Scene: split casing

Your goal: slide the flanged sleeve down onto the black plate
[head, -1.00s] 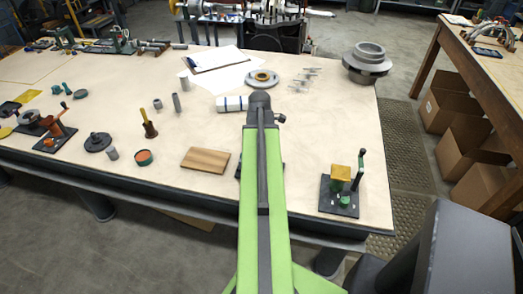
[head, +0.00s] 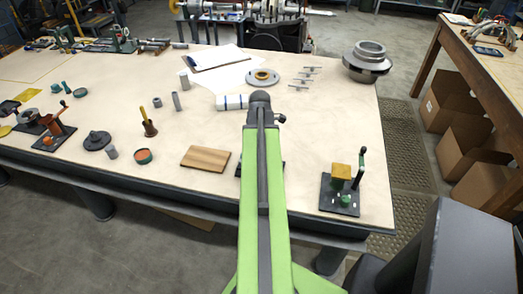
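My green arm stretches forward over the workbench, and its dark end joint (head: 260,98) is near the middle of the bench. My gripper is hidden behind this arm, so its fingers and anything in them do not show. A black plate (head: 239,169) lies under the arm, mostly covered, with only slivers showing on either side. Another black plate (head: 326,200) at the front right carries a yellow block, a green knob and an upright lever. I cannot make out the flanged sleeve for certain. A grey flanged disc (head: 262,77) with an orange-brown ring lies beyond the arm's end.
A white roll with blue bands (head: 229,102) lies just left of the arm's end. A wooden block (head: 205,159) lies left of the arm. A large grey flanged casing (head: 366,62) stands at the back right corner. The bench right of the arm's middle is clear.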

